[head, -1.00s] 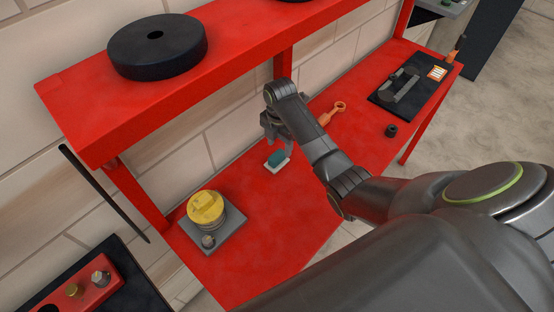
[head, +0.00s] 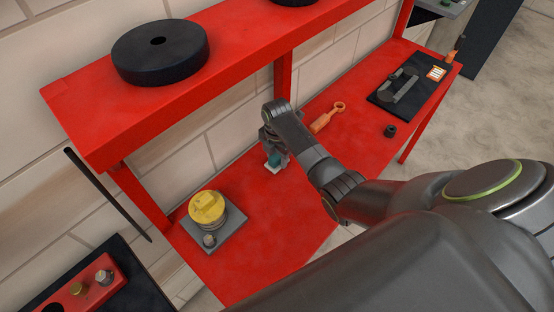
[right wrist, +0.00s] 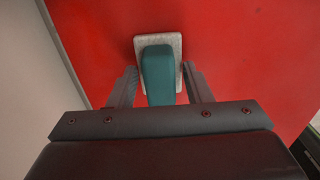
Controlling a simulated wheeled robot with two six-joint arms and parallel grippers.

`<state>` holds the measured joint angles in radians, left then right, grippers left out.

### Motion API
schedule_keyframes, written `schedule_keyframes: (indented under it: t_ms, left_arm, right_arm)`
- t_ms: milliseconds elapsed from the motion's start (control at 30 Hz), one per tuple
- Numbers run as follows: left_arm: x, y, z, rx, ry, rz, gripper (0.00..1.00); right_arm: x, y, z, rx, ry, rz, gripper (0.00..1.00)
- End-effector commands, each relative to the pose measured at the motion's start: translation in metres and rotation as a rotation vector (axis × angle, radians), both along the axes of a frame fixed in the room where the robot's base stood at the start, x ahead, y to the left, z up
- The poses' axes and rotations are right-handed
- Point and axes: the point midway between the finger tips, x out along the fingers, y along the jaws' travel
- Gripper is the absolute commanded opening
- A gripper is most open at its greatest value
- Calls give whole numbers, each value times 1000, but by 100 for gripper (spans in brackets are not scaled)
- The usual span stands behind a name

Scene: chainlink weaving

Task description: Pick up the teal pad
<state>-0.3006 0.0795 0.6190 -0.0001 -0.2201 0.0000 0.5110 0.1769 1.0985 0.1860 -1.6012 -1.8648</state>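The teal pad (right wrist: 158,74) rests on a pale square base (right wrist: 180,45) on the red bench; in the head view the pad (head: 274,162) is partly hidden by my right gripper (head: 275,152). In the right wrist view the gripper (right wrist: 160,88) points down, with one finger on each side of the pad. A gap shows between the pad and each finger, so the gripper is open around it. My left gripper is not in view.
A yellow-capped round part (head: 207,208) stands on a grey plate to the left. An orange wrench-like tool (head: 327,118) lies right of the gripper. A red shelf (head: 235,60) with a black disc (head: 160,50) overhangs the back. The bench front is clear.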

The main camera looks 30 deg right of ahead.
Motion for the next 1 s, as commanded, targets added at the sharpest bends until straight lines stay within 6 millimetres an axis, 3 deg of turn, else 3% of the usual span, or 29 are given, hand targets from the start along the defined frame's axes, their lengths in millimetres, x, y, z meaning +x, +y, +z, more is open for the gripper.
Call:
schedule_keyframes:
  t_ms: [100,433,800,1000]
  left_arm:
    - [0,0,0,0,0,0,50]
    - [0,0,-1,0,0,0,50]
    - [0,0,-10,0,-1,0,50]
    - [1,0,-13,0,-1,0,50]
  right_arm:
    - [0,0,0,0,0,0,22]
    - [1,-1,10,-1,-4,0,21]
    - [2,-1,73,-1,-6,0,21]
    - [1,0,96,0,-2,0,21]
